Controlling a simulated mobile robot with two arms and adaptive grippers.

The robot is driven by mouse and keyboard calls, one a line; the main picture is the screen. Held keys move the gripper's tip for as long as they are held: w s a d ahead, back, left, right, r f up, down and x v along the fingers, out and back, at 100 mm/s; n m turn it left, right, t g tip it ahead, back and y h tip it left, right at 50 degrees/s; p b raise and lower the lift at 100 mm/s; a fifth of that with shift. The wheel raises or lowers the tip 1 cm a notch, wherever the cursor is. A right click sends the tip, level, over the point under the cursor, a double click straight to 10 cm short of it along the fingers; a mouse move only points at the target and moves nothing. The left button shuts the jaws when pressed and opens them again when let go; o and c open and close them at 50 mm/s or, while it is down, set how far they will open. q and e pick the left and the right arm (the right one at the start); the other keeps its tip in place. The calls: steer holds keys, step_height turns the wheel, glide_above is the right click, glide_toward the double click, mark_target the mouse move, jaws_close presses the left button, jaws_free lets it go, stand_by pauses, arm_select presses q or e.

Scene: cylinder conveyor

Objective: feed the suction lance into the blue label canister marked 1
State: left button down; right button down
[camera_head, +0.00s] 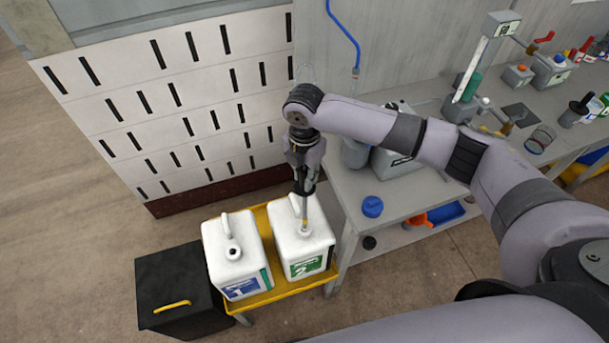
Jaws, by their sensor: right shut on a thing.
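The white canister with the blue label marked 1 (220,262) stands upright on the left of a yellow tray (263,297). Its neck (233,253) faces up and no lance is in it. A white canister with a green label marked 2 (318,243) stands to its right. My right gripper (303,190) points down above the green-label canister, shut on the thin suction lance (304,212). The lance's lower end is at the green-label canister's mouth; I cannot tell how far inside it is. My left gripper is out of view.
A black box with a yellow handle (178,285) stands left of the tray. A grey bench (345,195) with a blue cap (372,206) is on the right. A slotted white panel (190,110) stands behind. A blue hose (345,33) hangs above.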

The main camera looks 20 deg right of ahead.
mark_target(304, 168)
steer(key=shift+r, duration=2.65)
